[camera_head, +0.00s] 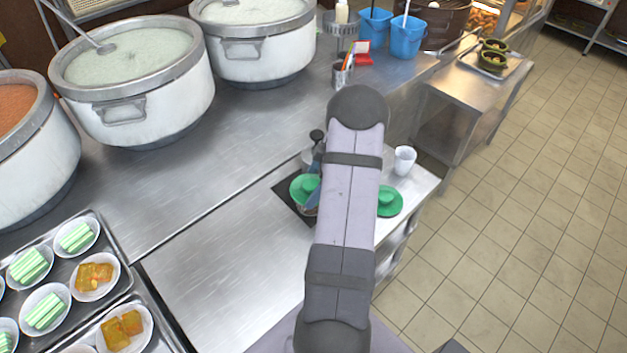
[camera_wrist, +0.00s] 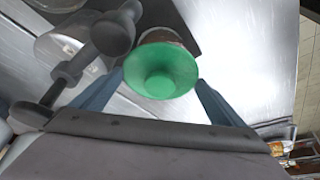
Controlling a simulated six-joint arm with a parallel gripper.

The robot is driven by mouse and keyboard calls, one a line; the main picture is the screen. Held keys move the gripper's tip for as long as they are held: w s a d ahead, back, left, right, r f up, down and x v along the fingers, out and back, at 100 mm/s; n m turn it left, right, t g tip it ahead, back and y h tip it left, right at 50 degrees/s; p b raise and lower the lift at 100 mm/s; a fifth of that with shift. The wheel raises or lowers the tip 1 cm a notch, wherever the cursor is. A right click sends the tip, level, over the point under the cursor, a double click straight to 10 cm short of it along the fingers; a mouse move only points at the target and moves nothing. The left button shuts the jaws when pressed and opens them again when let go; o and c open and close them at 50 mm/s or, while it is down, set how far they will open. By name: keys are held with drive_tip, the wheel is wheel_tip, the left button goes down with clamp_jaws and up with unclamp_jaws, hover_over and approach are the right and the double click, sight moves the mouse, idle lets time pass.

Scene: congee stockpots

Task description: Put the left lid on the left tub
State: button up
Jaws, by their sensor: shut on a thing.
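The left lid (camera_head: 303,189), green and round with a raised middle, shows just left of my arm in the head view. In the wrist view the green lid (camera_wrist: 160,71) sits between the two blue-grey fingers of my gripper (camera_wrist: 161,82), which is shut on it. The lid is over a dark mat, above or on a small round container whose brownish rim (camera_wrist: 163,35) shows behind it. I take this for the left tub; it is mostly hidden, and I cannot tell if the lid touches it. A second green lid (camera_head: 389,201) lies right of my arm, partly hidden.
A white cup (camera_head: 404,160) stands at the right. Large stockpots (camera_head: 135,80) fill the back left, and trays of small dishes (camera_head: 60,265) the front left. The steel counter (camera_head: 215,250) between is clear.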

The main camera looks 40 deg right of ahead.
drive_tip(key=shift+f, duration=0.15)
drive_tip(key=o, duration=0.7)
drive_tip(key=shift+r, duration=0.25)
drive_tip(key=shift+d+r+b, duration=0.15)
drive_tip(key=shift+r+b, duration=0.05)
drive_tip(key=shift+b, duration=0.15)
drive_tip(key=b+v, duration=0.4)
drive_tip(key=v, duration=0.7)
drive_tip(key=shift+r, duration=0.2)
